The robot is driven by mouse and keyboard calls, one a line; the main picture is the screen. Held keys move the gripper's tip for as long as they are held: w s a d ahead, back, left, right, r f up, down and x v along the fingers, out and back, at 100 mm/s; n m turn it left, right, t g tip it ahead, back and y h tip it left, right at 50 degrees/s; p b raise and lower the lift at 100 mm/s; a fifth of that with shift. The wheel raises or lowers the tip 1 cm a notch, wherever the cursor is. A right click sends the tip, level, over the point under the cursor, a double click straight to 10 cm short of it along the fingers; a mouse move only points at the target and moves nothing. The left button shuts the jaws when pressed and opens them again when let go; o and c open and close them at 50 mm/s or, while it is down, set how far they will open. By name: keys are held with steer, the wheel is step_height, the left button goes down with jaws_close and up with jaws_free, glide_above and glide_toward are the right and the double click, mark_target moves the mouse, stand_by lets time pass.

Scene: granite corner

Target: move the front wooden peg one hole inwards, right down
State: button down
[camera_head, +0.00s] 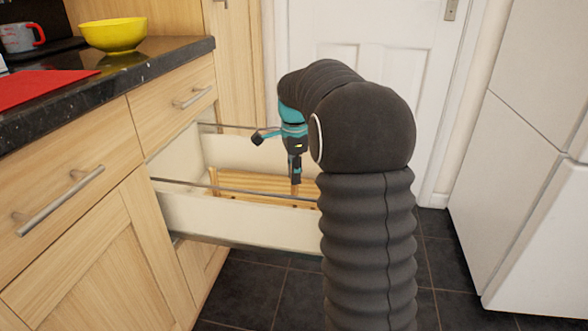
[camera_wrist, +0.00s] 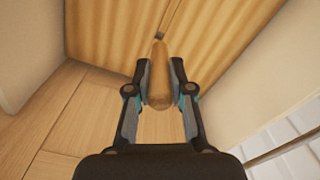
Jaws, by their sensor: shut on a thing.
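My gripper (camera_head: 295,178) points down into the open drawer and is shut on a wooden peg (camera_wrist: 160,75). In the wrist view the peg sits between the two fingertips (camera_wrist: 161,82), with its rounded top towards the camera. A small part of the peg (camera_head: 295,189) shows below the fingers in the head view. A slatted wooden board (camera_head: 255,184) lies in the drawer, and its ribbed surface (camera_wrist: 115,30) fills the top of the wrist view. A dark slot or hole shows just beyond the peg. Whether the peg's lower end is in a hole is hidden.
The drawer (camera_head: 230,216) has pale walls and thin metal side rails (camera_head: 235,188). My arm hides its right part. An upright wooden piece (camera_head: 212,180) stands at the board's left end. The counter (camera_head: 100,85) holds a yellow bowl (camera_head: 113,35), a mug (camera_head: 20,37) and a red mat (camera_head: 35,88).

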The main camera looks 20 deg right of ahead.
mark_target(295, 194)
steer(key=shift+f, duration=0.75)
steer(key=shift+p, duration=0.55)
stand_by(1.4)
steer(key=shift+f+b, duration=0.75)
steer(key=shift+f, duration=0.6)
steer(key=c, duration=1)
jaws_free()
steer(key=shift+o, duration=0.2)
steer(key=shift+r, duration=0.1)
step_height(295, 194, up, 12)
steer(key=shift+f, duration=0.2)
steer(key=shift+r, duration=0.15)
steer(key=shift+s, duration=0.1)
